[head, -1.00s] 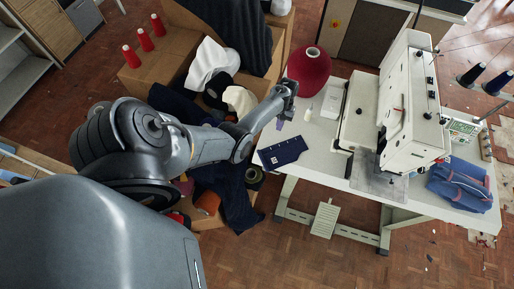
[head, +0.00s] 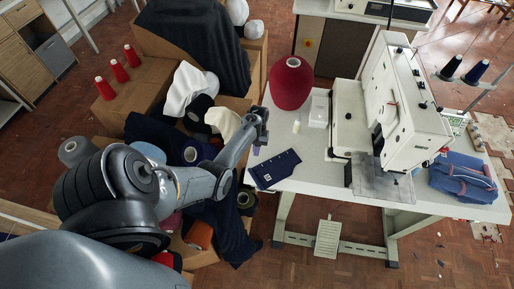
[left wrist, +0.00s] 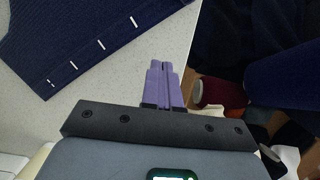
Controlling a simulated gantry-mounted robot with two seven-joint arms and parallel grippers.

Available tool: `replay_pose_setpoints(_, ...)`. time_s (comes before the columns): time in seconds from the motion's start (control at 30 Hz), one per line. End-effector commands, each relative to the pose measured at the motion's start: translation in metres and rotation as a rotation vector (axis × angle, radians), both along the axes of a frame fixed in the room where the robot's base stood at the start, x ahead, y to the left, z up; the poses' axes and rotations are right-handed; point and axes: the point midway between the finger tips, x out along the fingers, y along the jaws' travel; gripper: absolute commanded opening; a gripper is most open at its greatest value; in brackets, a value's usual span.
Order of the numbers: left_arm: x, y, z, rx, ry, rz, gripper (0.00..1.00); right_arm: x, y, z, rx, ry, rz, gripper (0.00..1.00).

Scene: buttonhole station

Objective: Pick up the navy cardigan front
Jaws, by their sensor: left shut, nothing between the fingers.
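The navy cardigan front (head: 275,170) lies flat on the left front corner of the pale table, with a row of white buttonhole marks along one edge. In the left wrist view the navy cardigan front (left wrist: 95,30) fills the upper left. My left gripper (head: 257,149) is just beyond the panel's left end, near the table's left edge. Its purple fingers (left wrist: 165,72) are shut and empty, to the right of the panel and apart from it in the picture. Its height above the table is hard to tell. My right gripper is not in view.
A white buttonhole machine (head: 402,105) stands on the table (head: 310,180), with a dark red yarn cone (head: 290,83) at the back left. Folded blue garments (head: 463,178) lie at the right. Cardboard boxes (head: 125,103) with cloth and cones crowd the left side.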

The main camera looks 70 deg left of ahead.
Motion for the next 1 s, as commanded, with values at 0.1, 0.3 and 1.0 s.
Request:
replay_pose_setpoints(0.1, -0.006, -0.010, -0.002, -0.001, 0.000, -0.001, 0.00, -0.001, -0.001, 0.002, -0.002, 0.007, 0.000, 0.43)
replay_pose_setpoints(0.3, -0.018, -0.028, -0.005, 0.000, 0.000, -0.001, 0.00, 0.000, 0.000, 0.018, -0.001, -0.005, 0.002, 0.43)
replay_pose_setpoints(1.0, -0.025, -0.040, -0.004, -0.001, 0.000, -0.001, 0.00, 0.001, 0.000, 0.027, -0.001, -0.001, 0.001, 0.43)
